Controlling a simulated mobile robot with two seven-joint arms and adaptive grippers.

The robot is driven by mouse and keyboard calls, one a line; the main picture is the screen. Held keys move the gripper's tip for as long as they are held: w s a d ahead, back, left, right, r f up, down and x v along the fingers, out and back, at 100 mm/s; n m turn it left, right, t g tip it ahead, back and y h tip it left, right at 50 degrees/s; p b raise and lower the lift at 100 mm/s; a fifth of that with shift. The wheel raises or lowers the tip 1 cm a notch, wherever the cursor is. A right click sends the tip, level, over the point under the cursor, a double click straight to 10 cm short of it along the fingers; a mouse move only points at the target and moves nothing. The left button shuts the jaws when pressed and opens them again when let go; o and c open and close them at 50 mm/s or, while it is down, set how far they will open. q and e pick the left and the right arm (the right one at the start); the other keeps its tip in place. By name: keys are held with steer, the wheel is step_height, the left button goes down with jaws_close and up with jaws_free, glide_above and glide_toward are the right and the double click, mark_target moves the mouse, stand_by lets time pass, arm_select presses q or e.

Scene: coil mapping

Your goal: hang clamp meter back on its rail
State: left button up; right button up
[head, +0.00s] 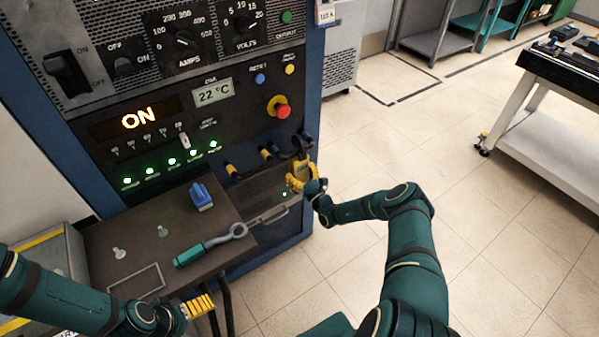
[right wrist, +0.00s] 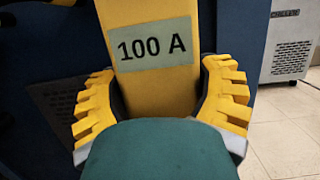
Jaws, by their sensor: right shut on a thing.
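The clamp meter (head: 302,170) is yellow with a dark upper end, at the right edge of the panel front. In the right wrist view its yellow body (right wrist: 156,85) carries a "100 A" label. My right gripper (head: 297,183) is shut on it, with a ribbed yellow finger on each side. The meter's upper end is close to the dark cable fittings; I cannot tell whether it touches them. I cannot clearly pick out its rail. My left gripper (head: 200,305) is low at the left, below the shelf edge; its opening does not show clearly.
A blue block (head: 201,196) and a green-handled ring tool (head: 212,245) lie on the dark shelf (head: 110,265). Cable plugs (head: 268,153) stick out of the panel near the meter. A red emergency button (head: 282,111) is above. Open floor (head: 490,220) lies right, before a white-framed cart (head: 560,150).

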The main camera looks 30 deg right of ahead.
steer(key=shift+s+d+r+p, duration=0.1)
steer(key=shift+s+p, duration=0.65)
steer(key=shift+s, duration=0.45)
steer(key=shift+s+d+r+p, duration=0.1)
steer(key=shift+s+p, duration=0.6)
steer(key=shift+s, duration=0.45)
steer(key=shift+s+d+p, duration=0.1)
steer(key=shift+s+p, duration=0.5)
steer(key=shift+s, duration=0.75)
